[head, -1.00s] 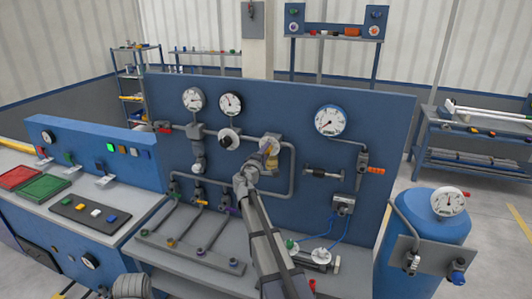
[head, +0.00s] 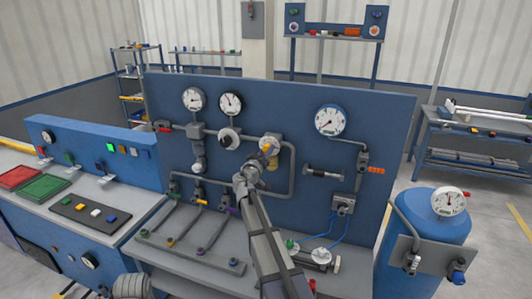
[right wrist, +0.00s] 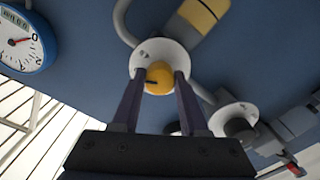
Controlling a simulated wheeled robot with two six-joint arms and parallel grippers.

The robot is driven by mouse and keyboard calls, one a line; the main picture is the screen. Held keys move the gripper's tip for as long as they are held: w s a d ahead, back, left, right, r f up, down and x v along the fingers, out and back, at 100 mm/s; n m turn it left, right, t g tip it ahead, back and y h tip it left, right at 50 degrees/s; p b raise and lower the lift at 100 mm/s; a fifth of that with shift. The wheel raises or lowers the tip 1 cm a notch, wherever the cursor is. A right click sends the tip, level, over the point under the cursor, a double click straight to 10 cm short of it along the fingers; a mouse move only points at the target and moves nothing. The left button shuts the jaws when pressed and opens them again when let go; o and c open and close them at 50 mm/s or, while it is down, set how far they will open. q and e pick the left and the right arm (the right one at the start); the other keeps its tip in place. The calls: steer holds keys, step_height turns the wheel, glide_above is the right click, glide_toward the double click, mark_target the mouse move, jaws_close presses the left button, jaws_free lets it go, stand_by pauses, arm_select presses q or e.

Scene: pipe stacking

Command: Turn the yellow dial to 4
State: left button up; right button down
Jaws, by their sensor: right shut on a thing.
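The yellow dial (right wrist: 159,78) sits on a round white plate (right wrist: 166,56) on the blue panel. In the right wrist view its rounded yellow knob with a dark mark lies between the two fingers of my right gripper (right wrist: 153,84), which is shut on it. The numbers on the plate are too small to read. My left gripper is not in view.
The blue panel (head: 300,110) carries several gauges, such as the large one (head: 330,120), and grey pipes. A black knob on a white plate (head: 229,139) is left of the dial. A shelf with valves (head: 190,245) lies below. A blue tank (head: 432,235) stands right.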

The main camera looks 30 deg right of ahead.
steer(key=shift+f+m, duration=0.1)
steer(key=shift+m, duration=3.6)
steer(key=shift+c, duration=2.2)
jaws_free()
steer(key=shift+a, duration=0.1)
steer(key=v, duration=0.7)
steer(key=shift+s+a, duration=0.2)
steer(key=shift+a, duration=0.05)
